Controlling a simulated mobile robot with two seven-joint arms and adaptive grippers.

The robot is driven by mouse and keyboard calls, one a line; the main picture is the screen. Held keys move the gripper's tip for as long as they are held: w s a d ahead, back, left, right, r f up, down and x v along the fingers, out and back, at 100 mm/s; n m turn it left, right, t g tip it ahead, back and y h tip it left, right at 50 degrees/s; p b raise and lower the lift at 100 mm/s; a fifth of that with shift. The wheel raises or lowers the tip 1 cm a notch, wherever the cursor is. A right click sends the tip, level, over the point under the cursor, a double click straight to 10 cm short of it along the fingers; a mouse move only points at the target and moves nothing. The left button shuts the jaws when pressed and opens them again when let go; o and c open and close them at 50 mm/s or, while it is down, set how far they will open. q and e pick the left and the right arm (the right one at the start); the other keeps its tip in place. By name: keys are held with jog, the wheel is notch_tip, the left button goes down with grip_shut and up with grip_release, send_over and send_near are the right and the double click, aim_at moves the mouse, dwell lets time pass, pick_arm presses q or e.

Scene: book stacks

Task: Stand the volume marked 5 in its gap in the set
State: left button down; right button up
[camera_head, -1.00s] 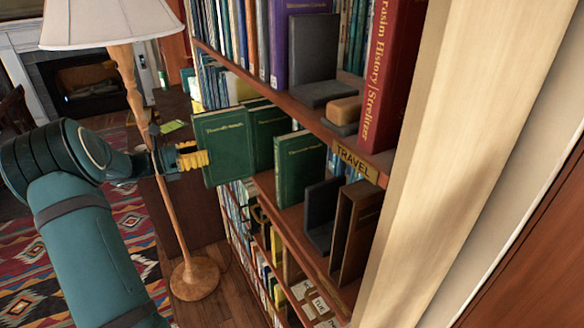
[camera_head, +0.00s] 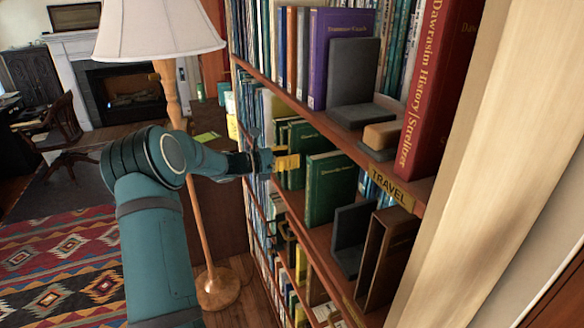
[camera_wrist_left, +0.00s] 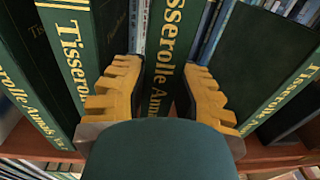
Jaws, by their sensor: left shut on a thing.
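My left gripper (camera_head: 287,162) is shut on a green volume in the head view, at the front of the middle shelf. In the left wrist view the yellow fingers (camera_wrist_left: 164,92) sit on both sides of this volume's upright spine (camera_wrist_left: 164,50), lettered in gold. Green volumes of the same set stand to its left (camera_wrist_left: 78,50) and right (camera_wrist_left: 268,60), with open space showing on either side of the held one. The right neighbour (camera_head: 330,188) also shows in the head view. The held volume's number cannot be read. My right gripper is not in view.
A dark bookend (camera_head: 349,238) stands right of the set. The upper shelf board (camera_head: 330,128) with its TRAVEL label (camera_head: 386,187) runs above. A floor lamp (camera_head: 160,30) stands left of the shelves, behind my left arm.

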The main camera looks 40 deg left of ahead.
pick_arm(q)
notch_tip(320, 180, down, 3)
jog(key=shift+d+r, duration=0.1)
jog(key=shift+r, duration=0.05)
jog(key=shift+f, duration=0.4)
jog(key=shift+r, duration=0.1)
jog(key=c, duration=1.1)
grip_release()
jog(key=shift+f, duration=0.25)
jog(key=shift+r, duration=0.1)
